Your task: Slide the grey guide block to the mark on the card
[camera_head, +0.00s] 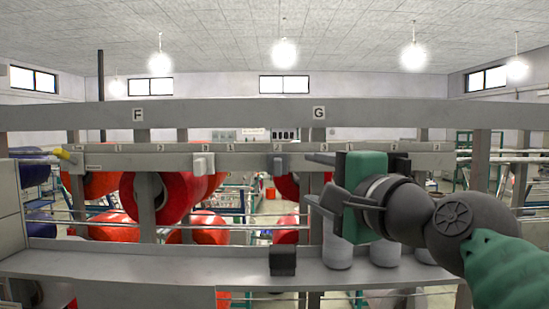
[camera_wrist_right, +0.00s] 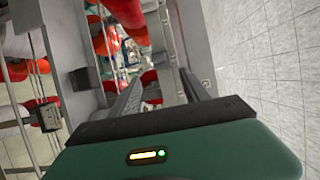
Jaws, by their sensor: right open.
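A rail (camera_head: 240,160) with numbered marks runs across the head view. A grey block (camera_head: 281,163) sits on it near the middle, and a paler block (camera_head: 204,163) sits further left. The darker one looks like the grey guide block. My right gripper (camera_head: 317,182) is open, just right of the grey block and apart from it in the picture. Its two fingers also show in the wrist view (camera_wrist_right: 160,78), with nothing between them. I cannot make out the card with certainty. My left gripper is not in view.
A dark box (camera_head: 283,260) stands on the grey shelf (camera_head: 150,272) below the rail. Several pale cylinders (camera_head: 337,250) stand on the shelf to its right, beneath my right gripper. Red spools (camera_head: 160,197) hang behind the rail. The left part of the shelf is clear.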

